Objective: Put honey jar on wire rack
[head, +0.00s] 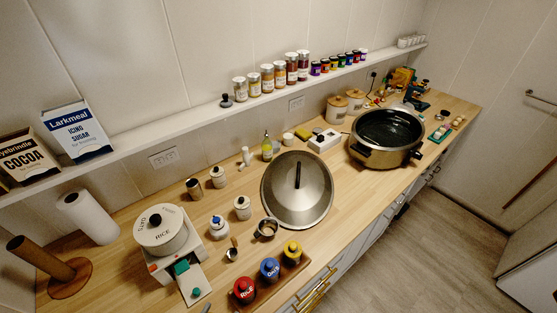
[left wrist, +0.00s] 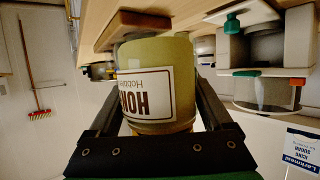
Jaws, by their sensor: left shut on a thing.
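The honey jar (left wrist: 160,52) is a yellow-green jar with a white label, shown upside down in the left wrist view. My left gripper (left wrist: 158,100) is shut on it, with one dark finger on each side. The jar's far end reaches to a brown wooden edge (left wrist: 130,28); I cannot tell whether they touch. I cannot make out the jar or either gripper in the head view. No wire rack can be clearly identified in either view.
A wooden tray (head: 302,268) holds red, blue and yellow-lidded jars at the front edge. A large round lid (head: 283,190) lies mid-counter, left of a big pan (head: 385,155). Icing sugar (head: 76,131) stands on the shelf.

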